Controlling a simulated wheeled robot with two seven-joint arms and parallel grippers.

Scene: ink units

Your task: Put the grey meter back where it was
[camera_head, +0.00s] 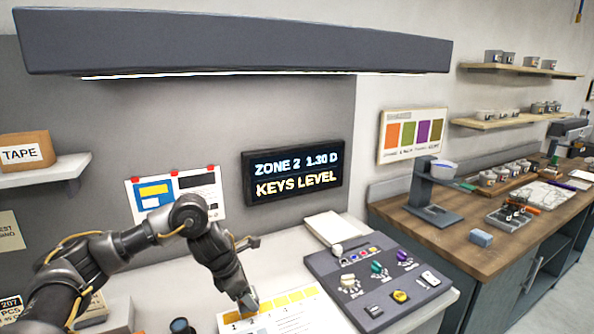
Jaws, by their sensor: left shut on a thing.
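My left arm comes in from the left and bends down over the printed sheet (276,316) on the white bench. My left gripper (247,300) is low at the sheet, by its yellow patches. It is shut on a small dark grey thing that I take to be the grey meter (248,305); the jaws and the small size hide its shape. I cannot tell whether it touches the sheet. The wall display (292,173) reads "ZONE 2 1.30 D" and "KEYS LEVEL". My right gripper is not in view.
A dark console (375,285) with coloured knobs and buttons stands right of the sheet. A black round knob or cap (180,326) is at the bottom edge. A white pad (330,228) lies behind the console. A wooden counter (440,235) with a grey stand is farther right.

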